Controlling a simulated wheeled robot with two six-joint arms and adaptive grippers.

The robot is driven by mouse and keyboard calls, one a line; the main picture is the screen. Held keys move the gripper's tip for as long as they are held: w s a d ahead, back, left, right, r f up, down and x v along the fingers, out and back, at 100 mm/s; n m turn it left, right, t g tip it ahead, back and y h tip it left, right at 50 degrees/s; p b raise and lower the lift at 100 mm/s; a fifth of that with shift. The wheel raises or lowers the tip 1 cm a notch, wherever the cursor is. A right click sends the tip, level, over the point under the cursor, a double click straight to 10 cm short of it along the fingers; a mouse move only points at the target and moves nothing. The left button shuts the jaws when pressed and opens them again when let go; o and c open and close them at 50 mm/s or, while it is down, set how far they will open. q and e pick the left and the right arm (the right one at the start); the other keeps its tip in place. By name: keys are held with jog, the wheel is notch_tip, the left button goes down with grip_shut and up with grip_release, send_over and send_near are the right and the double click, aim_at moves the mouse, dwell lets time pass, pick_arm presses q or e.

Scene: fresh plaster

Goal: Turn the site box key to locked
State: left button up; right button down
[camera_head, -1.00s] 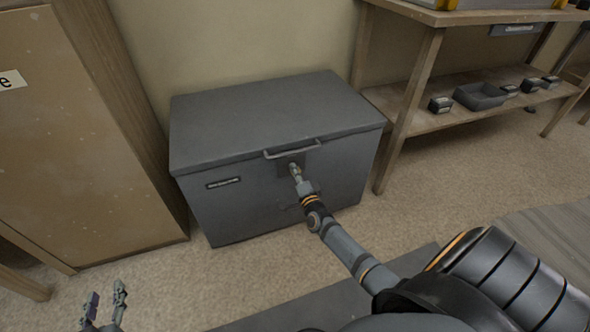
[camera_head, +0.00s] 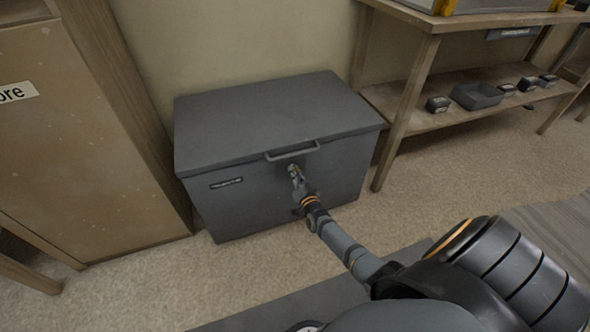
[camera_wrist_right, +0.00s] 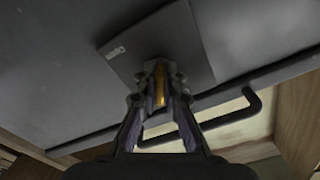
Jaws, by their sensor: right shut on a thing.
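The grey site box (camera_head: 240,205) stands on the floor against the wall with its lid closed. A bar handle (camera_head: 292,151) runs along the lid's front edge. My right gripper (camera_head: 294,170) is at the box front just below the handle. In the right wrist view the gripper (camera_wrist_right: 160,88) is shut on a brass-coloured key (camera_wrist_right: 159,82) in front of a lock plate (camera_wrist_right: 150,48). The key's turned position is hard to tell. The left gripper is out of the head view.
A tan cabinet (camera_head: 80,150) stands close at the left of the box. A wooden workbench (camera_head: 405,100) stands at the right, with a tray (camera_head: 477,95) and small boxes on its lower shelf. The handle (camera_wrist_right: 215,122) lies near my right fingers in the wrist view. Carpet is open in front.

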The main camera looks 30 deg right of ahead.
jog(key=n+p, duration=0.1)
jog(key=n, duration=0.3)
jog(key=shift+n+p, duration=0.3)
jog(key=shift+p, duration=0.05)
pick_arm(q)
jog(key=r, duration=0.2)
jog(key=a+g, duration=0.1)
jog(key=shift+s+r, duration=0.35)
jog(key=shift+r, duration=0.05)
pick_arm(e)
jog(key=shift+n, duration=0.5)
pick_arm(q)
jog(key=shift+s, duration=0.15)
pick_arm(e)
jog(key=shift+f+n, duration=0.1)
jog(key=shift+n, duration=0.2)
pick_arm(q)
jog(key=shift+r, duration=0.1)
pick_arm(e)
jog(key=c, duration=1.4)
grip_release()
jog(key=shift+c, duration=0.2)
jog(key=v, duration=1.2)
